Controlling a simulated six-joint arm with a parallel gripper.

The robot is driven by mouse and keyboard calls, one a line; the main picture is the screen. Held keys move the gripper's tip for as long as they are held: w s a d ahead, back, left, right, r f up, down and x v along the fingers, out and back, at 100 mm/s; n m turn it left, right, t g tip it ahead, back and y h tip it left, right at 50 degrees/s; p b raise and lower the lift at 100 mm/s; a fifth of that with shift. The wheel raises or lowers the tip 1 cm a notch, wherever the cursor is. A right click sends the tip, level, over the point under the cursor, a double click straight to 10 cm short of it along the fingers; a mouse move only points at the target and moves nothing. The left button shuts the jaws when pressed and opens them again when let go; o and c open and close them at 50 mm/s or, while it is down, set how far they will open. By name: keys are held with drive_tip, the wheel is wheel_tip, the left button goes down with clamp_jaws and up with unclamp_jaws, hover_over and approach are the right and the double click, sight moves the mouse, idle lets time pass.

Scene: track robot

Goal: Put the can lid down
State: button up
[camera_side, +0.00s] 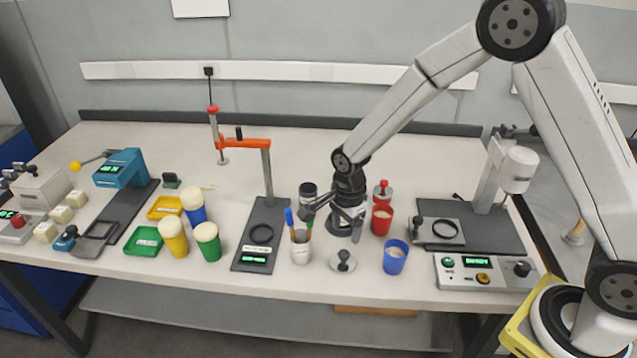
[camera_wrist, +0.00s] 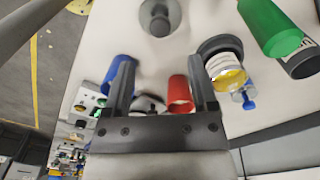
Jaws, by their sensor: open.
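The can lid, which I take to be the small grey metal disc with a knob (camera_side: 343,263), lies flat on the bench near its front edge. It also shows at the top middle of the wrist view (camera_wrist: 159,16). My gripper (camera_side: 334,218) is open and empty above the bench, behind the lid in the side view. In the wrist view, my two fingers (camera_wrist: 161,60) stand wide apart with nothing between their tips, and the lid lies beyond them. A pale, dark-rimmed container (camera_wrist: 226,68) stands beside the right finger; my gripper partly hides it in the side view.
An orange-armed stand (camera_side: 245,143) is further left. A control box (camera_side: 485,271) sits at right. Bare bench lies around the lid.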

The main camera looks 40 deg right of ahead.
drive_tip(key=shift+r, duration=1.7)
drive_tip(key=shift+s, duration=0.1)
drive_tip(key=s+d+r+n+t, duration=0.1)
drive_tip(key=s+d+r+n, duration=0.1)
drive_tip(key=s+n, duration=0.5)
drive_tip(key=s+d+r+n+t, duration=0.1)
drive_tip(key=s+d+r+n, duration=0.2)
drive_tip(key=s+n, duration=0.4)
drive_tip(key=d+n, duration=0.1)
drive_tip(key=n, duration=0.3)
drive_tip(key=shift+r+t, duration=0.15)
drive_tip(key=shift+t, duration=0.15)
